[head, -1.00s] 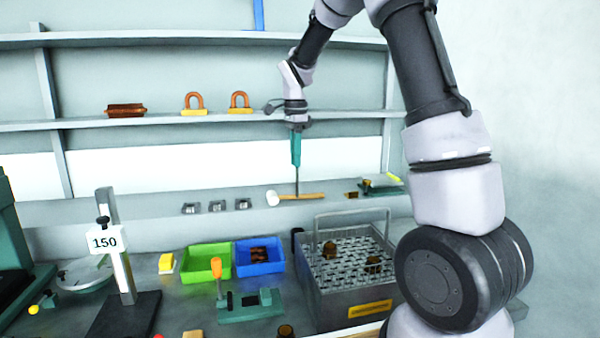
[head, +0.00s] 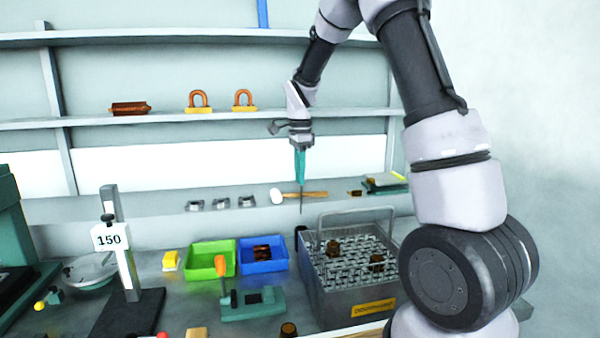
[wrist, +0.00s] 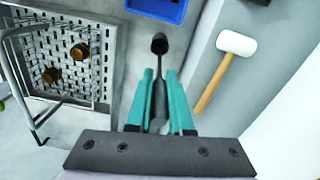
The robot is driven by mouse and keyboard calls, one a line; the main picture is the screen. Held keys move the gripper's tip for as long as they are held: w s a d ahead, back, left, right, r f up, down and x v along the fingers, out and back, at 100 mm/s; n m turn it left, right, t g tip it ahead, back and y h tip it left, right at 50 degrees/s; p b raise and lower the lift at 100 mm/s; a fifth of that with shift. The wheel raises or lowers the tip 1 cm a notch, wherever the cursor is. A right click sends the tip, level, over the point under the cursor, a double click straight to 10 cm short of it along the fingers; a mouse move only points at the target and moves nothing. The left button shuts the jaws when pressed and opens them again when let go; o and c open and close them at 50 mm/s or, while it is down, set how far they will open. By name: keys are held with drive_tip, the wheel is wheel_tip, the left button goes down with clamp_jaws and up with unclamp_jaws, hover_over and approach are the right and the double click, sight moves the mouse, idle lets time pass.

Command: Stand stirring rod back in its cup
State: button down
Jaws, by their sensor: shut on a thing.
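My gripper (head: 300,178) has teal fingers and is shut on a thin dark stirring rod (head: 301,201), which hangs close to upright below the fingertips. In the wrist view the rod (wrist: 160,72) runs away from between the fingers (wrist: 155,75) towards a small black cup (wrist: 159,43). In the head view the cup (head: 299,233) stands by the back left corner of the mesh basket, below the rod. The rod's lower tip appears above the cup there. The wrist view has the tip overlapping the cup's dark shape, so its exact alignment is unclear.
The mesh basket (head: 352,304) with a raised handle stands right of the cup. Blue (head: 262,267) and green (head: 211,273) bins stand to its left. A white-headed mallet (head: 300,194) is behind the gripper. A shelf (head: 350,113) crosses behind the arm.

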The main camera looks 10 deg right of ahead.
wheel_tip(320, 180, down, 10)
drive_tip(key=shift+r, duration=0.15)
idle(0.8)
drive_tip(key=c, duration=0.7)
unclamp_jaws()
drive_tip(key=shift+c, duration=0.2)
wheel_tip(320, 180, up, 10)
drive_tip(key=shift+r, duration=0.4)
